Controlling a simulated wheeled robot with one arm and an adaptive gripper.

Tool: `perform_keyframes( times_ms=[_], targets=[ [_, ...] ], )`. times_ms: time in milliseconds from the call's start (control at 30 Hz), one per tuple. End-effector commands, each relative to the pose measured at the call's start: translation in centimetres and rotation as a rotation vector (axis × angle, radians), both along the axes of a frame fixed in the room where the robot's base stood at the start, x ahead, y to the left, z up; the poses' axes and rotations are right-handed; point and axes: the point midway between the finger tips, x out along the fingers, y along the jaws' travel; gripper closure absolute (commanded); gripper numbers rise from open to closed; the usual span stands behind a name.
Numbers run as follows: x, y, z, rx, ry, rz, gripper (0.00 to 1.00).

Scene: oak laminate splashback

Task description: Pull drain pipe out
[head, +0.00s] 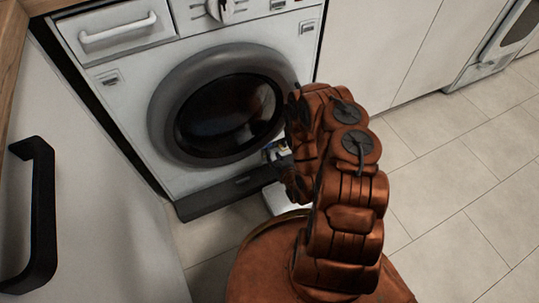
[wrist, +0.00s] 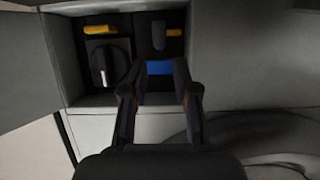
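In the wrist view an open compartment holds a dark grey upright piece (wrist: 158,36) that looks like the drain pipe, with a yellow part (wrist: 174,32) beside its top. A small blue piece (wrist: 160,67) sits below it; whether the two are joined is unclear. My gripper (wrist: 161,72) points into the compartment with its fingers apart and the blue piece between their tips. Contact is not clear. In the head view my gripper is at the washing machine's (head: 150,165) lower right front, and my arm hides most of the compartment.
A black round knob with a white grip (wrist: 103,65) sits left of the pipe, under another yellow part (wrist: 100,30). A white object (head: 279,201) lies low by the machine's dark plinth (head: 225,193). A black-handled cabinet door (head: 85,200) stands at left. The tiled floor (head: 450,170) at right is clear.

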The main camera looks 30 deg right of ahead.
Motion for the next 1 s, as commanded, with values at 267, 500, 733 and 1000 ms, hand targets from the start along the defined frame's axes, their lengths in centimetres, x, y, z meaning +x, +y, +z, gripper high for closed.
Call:
perform_keyframes(
  times_ms=[267, 500, 733, 1000],
  targets=[
    [3.7, 0.0, -1.7, -0.002, 0.0, 0.001, 0.71],
    [4.6, 0.0, -1.9, -0.002, -0.001, 0.0, 0.71],
    [4.6, -0.1, -1.8, -0.001, -0.001, -0.001, 0.81],
    [4.6, -0.1, -1.9, -0.001, 0.0, -0.001, 1.0]
  ],
)
